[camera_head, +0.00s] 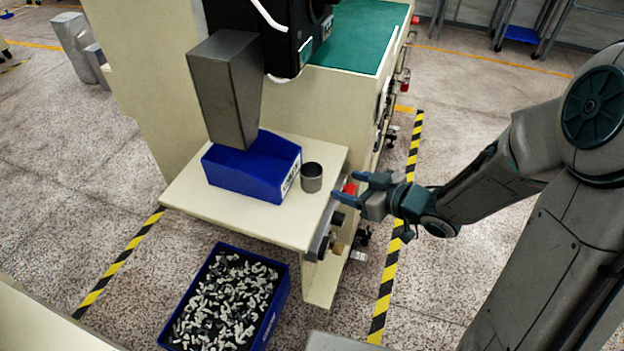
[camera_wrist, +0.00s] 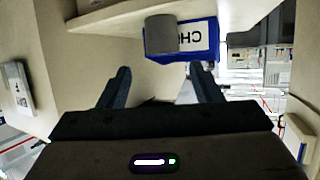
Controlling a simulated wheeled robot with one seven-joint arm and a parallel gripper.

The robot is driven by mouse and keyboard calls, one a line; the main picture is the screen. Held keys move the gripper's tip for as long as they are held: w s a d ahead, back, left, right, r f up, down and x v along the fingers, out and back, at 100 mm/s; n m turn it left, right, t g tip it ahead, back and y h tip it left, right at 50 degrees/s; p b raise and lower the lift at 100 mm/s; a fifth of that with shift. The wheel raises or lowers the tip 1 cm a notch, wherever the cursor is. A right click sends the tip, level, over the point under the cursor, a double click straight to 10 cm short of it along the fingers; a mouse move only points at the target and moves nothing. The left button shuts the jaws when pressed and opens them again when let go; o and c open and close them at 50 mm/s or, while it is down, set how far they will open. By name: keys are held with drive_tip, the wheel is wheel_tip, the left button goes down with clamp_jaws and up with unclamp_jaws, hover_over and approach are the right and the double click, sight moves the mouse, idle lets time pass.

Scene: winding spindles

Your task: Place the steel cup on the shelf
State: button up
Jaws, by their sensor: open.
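The steel cup (camera_head: 311,178) stands upright on the cream shelf (camera_head: 240,218) of the machine, to the right of a blue bin and near the shelf's right edge. In the wrist view the cup (camera_wrist: 161,34) shows ahead of the fingers, in front of the blue bin, on the shelf (camera_wrist: 110,14). My gripper (camera_head: 348,187) is just right of the shelf edge, pointing left toward the cup and apart from it. In the wrist view my gripper (camera_wrist: 158,88) has its two fingers spread wide with nothing between them.
The blue bin (camera_head: 245,180) sits under a grey chute (camera_head: 228,90). A red button (camera_head: 349,188) and other fittings are at the shelf's right side, close to my gripper. A blue crate (camera_head: 283,300) of small parts is on the floor. Striped tape (camera_head: 384,300) marks the floor.

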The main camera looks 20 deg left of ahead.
sight(320, 178)
drive_tip(key=b+x, duration=0.1)
drive_tip(key=x, duration=0.6)
drive_tip(key=shift+w+a+f, duration=0.15)
drive_tip(key=shift+a+f, duration=0.05)
drive_tip(key=shift+a, duration=0.15)
drive_tip(key=x, duration=0.5)
drive_tip(key=shift+a+f, duration=0.1)
drive_tip(key=shift+f, duration=0.1)
drive_tip(key=c, duration=0.9)
drive_tip(key=shift+o, duration=0.2)
drive_tip(key=shift+r, duration=0.15)
